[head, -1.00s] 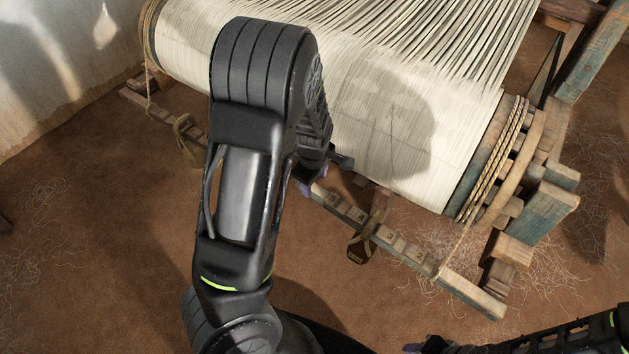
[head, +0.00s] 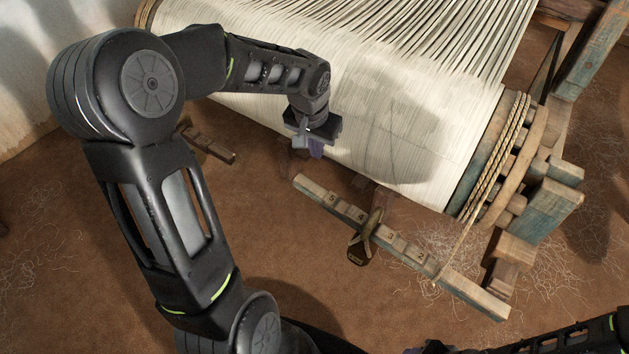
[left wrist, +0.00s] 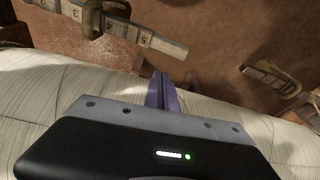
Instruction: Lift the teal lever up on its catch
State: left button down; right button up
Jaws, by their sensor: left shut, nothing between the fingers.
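I cannot single out a teal lever with certainty. Weathered teal-painted wood shows on the block (head: 548,215) at the loom's right end. My left gripper (head: 316,150) points down by the front edge of the pale cloth roll (head: 400,140), near the gap between two wooden bars. Its purple fingers are together and empty, and they also show in the left wrist view (left wrist: 161,92). My right gripper (head: 415,350) barely shows at the bottom edge.
A second bar (head: 208,145) lies left of the gap, partly behind my left arm; its end shows in the left wrist view (left wrist: 265,78). Rope (head: 497,155) wraps the roll's right end. A teal post (head: 590,55) stands at upper right. Brown floor (head: 310,270) in front is open.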

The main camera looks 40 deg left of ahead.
pick_arm(q)
jog(key=shift+s+f+m, duration=0.1)
jog(key=shift+s+m, duration=0.1)
jog(key=shift+m, duration=0.3)
jog(key=shift+f, duration=0.1)
send_near(315, 186)
jog(key=x, duration=0.5)
jog(key=shift+w+f+p, duration=0.2)
jog(key=shift+p, duration=0.1)
jog(key=shift+s+f, duration=0.1)
jog(key=shift+f, duration=0.45)
